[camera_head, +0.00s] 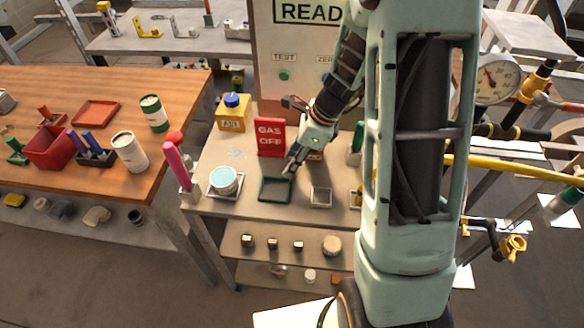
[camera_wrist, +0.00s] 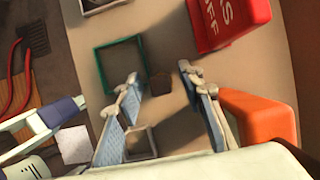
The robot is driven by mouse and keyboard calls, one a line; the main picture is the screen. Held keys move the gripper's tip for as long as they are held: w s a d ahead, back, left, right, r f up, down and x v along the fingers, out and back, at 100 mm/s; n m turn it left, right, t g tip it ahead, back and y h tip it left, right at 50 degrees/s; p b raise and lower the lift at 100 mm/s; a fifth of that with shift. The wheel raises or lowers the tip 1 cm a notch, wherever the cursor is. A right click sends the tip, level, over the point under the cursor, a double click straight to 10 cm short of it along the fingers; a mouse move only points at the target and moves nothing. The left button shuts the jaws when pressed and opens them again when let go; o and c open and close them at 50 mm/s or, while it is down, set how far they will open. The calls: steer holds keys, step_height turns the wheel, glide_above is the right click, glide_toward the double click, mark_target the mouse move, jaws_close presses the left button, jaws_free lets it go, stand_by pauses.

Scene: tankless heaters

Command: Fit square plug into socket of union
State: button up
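My gripper (camera_head: 290,166) is low over the bench, between the red GAS OFF sign and the green square frame. In the wrist view my gripper (camera_wrist: 158,74) has its two blue-padded fingers apart. A small dark brown block (camera_wrist: 160,84) shows between the fingertips, apart from both of them. It may be the square plug, but its shape is too blurred to tell, and I cannot tell its height relative to the fingers. In the head view it is not distinguishable. I cannot identify the union or its socket with certainty.
The green frame (camera_head: 275,189) and a grey square tray (camera_head: 321,197) lie on the bench. The GAS OFF sign (camera_head: 270,137) stands close behind my gripper. An orange object (camera_wrist: 258,112) is close right of the fingers. Several small fittings sit on the shelf (camera_head: 275,255) below.

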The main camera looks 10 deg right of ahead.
jaws_close()
steer(key=shift+r, duration=0.15)
